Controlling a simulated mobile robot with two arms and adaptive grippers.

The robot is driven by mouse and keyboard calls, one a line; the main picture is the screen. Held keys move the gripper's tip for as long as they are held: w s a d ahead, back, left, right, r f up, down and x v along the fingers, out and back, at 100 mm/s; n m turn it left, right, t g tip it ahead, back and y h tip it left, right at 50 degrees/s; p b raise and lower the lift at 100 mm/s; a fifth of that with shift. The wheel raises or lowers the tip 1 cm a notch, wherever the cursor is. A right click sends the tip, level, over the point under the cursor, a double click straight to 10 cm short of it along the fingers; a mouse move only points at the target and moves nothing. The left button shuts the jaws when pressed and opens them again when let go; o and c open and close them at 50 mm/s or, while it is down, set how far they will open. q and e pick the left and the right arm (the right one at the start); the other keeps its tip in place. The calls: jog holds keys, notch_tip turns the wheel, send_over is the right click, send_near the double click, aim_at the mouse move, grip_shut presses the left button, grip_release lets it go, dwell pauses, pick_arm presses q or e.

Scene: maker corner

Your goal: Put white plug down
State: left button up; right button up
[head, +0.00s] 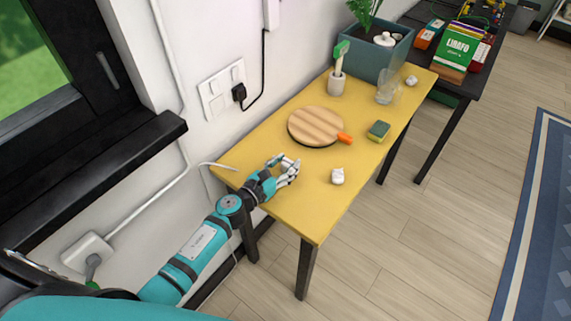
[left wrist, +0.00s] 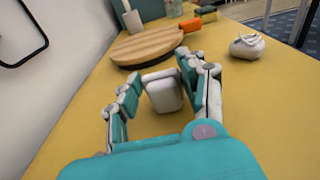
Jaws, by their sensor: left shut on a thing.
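My left gripper (head: 284,168) is low over the near part of the yellow table (head: 262,141) in the head view. In the left wrist view the gripper (left wrist: 160,78) is shut on the white plug (left wrist: 164,94), a small rounded white block between its fingers. In that view the plug is close to the tabletop; I cannot tell whether it touches. In the head view the fingers mostly hide the plug. A white cable (head: 215,165) lies over the table's wall-side edge left of the gripper. My right gripper is not in view.
A round wooden board (head: 316,126) with an orange-tipped handle lies beyond the gripper. A small white lumpy item (head: 337,176) is to its right. A green sponge (head: 379,130), a clear glass (head: 386,91) and a planter (head: 372,55) stand farther back. Bare tabletop surrounds the gripper.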

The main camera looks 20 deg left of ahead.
pick_arm(q)
jog(key=o, duration=1.3)
jog(key=shift+c, duration=0.2)
jog(key=shift+r+p, duration=0.4)
jog(key=shift+p, duration=0.15)
jog(key=shift+s+r+p, duration=0.15)
jog(key=shift+r+p, duration=0.2)
jog(key=shift+p, duration=0.1)
jog(key=v, duration=0.3)
jog(key=b+v, duration=0.1)
jog(key=v, duration=0.3)
jog(key=b+v, duration=0.1)
jog(key=v, duration=0.3)
jog(key=shift+a+f, duration=0.1)
jog(key=shift+f, duration=0.2)
jog(key=shift+s+a+r, duration=0.1)
jog(key=shift+s+r, duration=0.05)
jog(key=shift+s, duration=0.2)
